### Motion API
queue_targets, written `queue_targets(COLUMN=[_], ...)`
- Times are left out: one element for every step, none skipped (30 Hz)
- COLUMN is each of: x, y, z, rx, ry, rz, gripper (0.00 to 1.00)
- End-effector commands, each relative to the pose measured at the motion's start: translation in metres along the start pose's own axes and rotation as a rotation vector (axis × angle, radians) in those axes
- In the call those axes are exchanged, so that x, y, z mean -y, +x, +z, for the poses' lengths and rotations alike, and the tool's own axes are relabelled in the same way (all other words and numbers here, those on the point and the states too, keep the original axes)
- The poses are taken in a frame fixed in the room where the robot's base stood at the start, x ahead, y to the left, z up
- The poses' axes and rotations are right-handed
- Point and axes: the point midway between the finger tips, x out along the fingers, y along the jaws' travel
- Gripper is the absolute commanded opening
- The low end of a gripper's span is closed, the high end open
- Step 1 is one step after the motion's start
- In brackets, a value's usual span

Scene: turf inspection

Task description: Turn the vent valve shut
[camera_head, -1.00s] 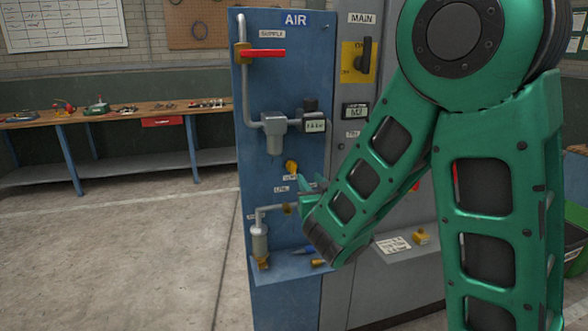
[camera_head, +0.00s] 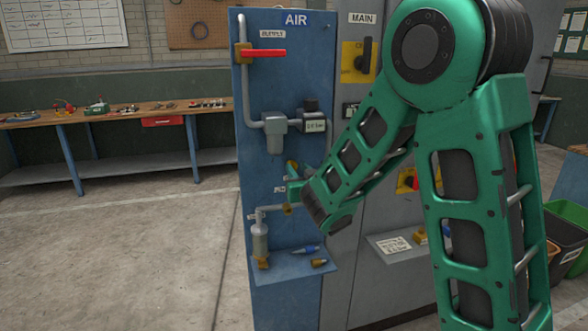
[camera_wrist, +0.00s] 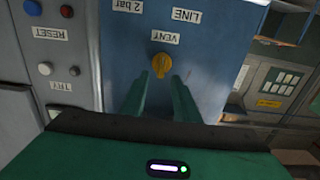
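The vent valve is a small yellow knob (camera_wrist: 162,66) on the blue AIR panel, beside an upside-down VENT label in the wrist view. It also shows in the head view as a partly hidden yellow knob (camera_head: 291,165), just above my fingers. My gripper (camera_wrist: 160,80) is open, its two green fingers apart and pointing at the knob. The knob shows in the gap just beyond the fingertips, and I cannot tell whether they touch it. The gripper (camera_head: 294,180) is near the panel face in the head view.
A red-handled supply valve (camera_head: 263,53) is higher on the panel. A regulator with a gauge (camera_head: 314,126) is below it. A fitting on a pipe (camera_head: 260,240) and a small shelf (camera_head: 285,270) with loose parts are below my gripper. A MAIN cabinet stands to the right.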

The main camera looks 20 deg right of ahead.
Motion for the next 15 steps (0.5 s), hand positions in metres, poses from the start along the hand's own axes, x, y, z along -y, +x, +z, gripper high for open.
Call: queue_targets(x=[-0.001, 0.000, 0.000, 0.000, 0.000, 0.000, 0.000, 0.000, 0.000, 0.000, 0.000, 0.000, 0.000, 0.000, 0.000], y=[0.008, 0.011, 0.016, 0.018, 0.021, 0.024, 0.025, 0.026, 0.028, 0.028, 0.029, 0.029, 0.029, 0.029, 0.029], z=[0.000, -0.001, 0.000, 0.000, 0.000, 0.000, 0.000, 0.000, 0.000, 0.000, 0.000, 0.000, 0.000, 0.000, 0.000], rx=[-0.001, -0.002, -0.001, -0.001, -0.001, -0.001, -0.001, -0.001, 0.000, 0.000, 0.000, 0.000, 0.000, 0.000, 0.000], ry=[0.000, 0.001, 0.000, 0.000, 0.001, 0.000, -0.001, -0.001, 0.000, 0.000, 0.000, 0.000, 0.000, 0.000, 0.000], rz=[0.001, 0.001, 0.001, 0.001, 0.000, 0.000, 0.000, 0.001, 0.000, 0.000, 0.000, 0.000, 0.000, 0.000, 0.000], gripper=[0.28, 0.28, 0.28, 0.28, 0.28, 0.28, 0.28, 0.28, 0.28, 0.28, 0.28, 0.28, 0.28, 0.28, 0.28])
